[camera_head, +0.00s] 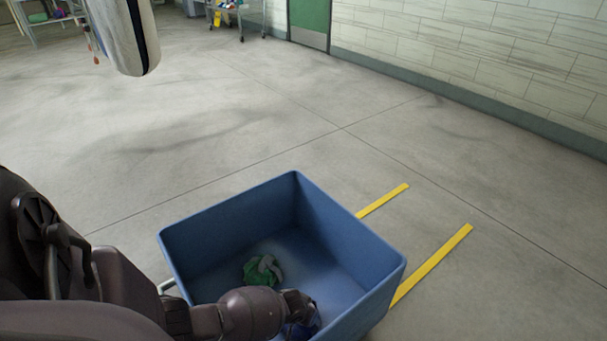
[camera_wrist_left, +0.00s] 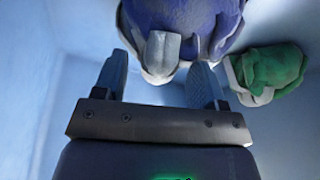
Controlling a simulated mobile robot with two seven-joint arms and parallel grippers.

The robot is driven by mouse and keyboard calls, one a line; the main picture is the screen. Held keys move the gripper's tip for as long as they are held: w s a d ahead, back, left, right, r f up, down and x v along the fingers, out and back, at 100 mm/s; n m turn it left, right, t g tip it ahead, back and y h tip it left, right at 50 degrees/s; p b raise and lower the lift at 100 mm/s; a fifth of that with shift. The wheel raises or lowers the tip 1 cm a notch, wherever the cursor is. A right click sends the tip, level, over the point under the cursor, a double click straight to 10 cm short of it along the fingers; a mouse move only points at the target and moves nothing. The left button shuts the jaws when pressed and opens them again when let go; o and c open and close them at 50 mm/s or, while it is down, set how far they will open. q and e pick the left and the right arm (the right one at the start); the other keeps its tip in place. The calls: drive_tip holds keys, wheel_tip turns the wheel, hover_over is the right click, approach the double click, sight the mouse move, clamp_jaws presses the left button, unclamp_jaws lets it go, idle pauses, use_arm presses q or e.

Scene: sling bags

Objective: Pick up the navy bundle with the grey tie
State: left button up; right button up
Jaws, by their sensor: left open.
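The navy bundle (camera_wrist_left: 215,22) hangs large at the top of the left wrist view, with its pale grey tie (camera_wrist_left: 162,50) facing my gripper. In the head view only a dark blue part of it (camera_head: 308,327) shows, low in the bin and mostly behind my arm. My left gripper (camera_wrist_left: 160,68) is open, its two fingers on either side of the grey tie in the picture. I cannot tell whether the fingers touch the bundle. In the head view my left gripper (camera_head: 300,308) is inside the bin. My right gripper is not in view.
A green bundle with a grey part (camera_head: 262,270) lies beside the navy one, also in the left wrist view (camera_wrist_left: 275,72). The blue bin (camera_head: 228,212) has high walls around both. Yellow floor strips (camera_head: 432,264) lie to its right. A striped hanging thing (camera_head: 130,40) is at upper left.

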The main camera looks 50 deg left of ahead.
use_arm(q)
drive_tip(key=shift+w, duration=0.15)
drive_tip(key=shift+c, duration=0.5)
clamp_jaws()
